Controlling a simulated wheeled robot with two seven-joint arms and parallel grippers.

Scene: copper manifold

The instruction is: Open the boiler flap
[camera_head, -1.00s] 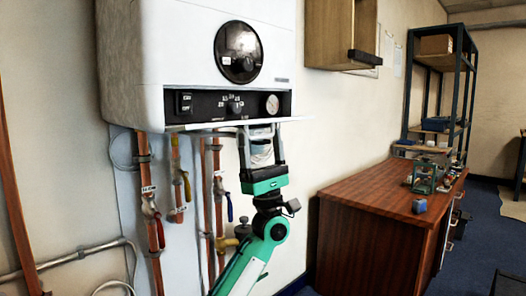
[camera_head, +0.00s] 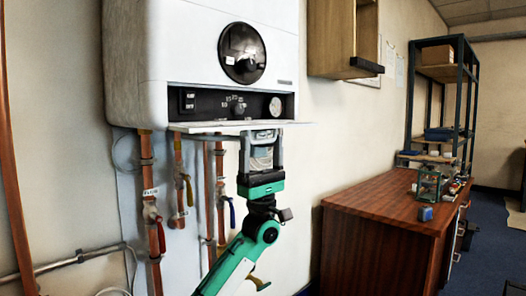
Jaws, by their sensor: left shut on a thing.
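The white boiler (camera_head: 205,50) hangs on the wall at upper left, with a round dark dial on its front. Its flap (camera_head: 205,128) is folded down and sticks out as a thin, nearly level white plate below the dark control panel (camera_head: 215,103). The panel, with its switch, knob and gauge, is uncovered. My left gripper (camera_head: 262,133) comes up from below and is shut on the flap near its right part. The flap hides the very fingertips. My right gripper is not in view.
Copper pipes with valves (camera_head: 153,215) run down the wall left of my arm. A wooden cabinet (camera_head: 345,40) hangs at upper right. A brown workbench (camera_head: 375,210) with small items stands at right, before a metal shelf (camera_head: 440,100).

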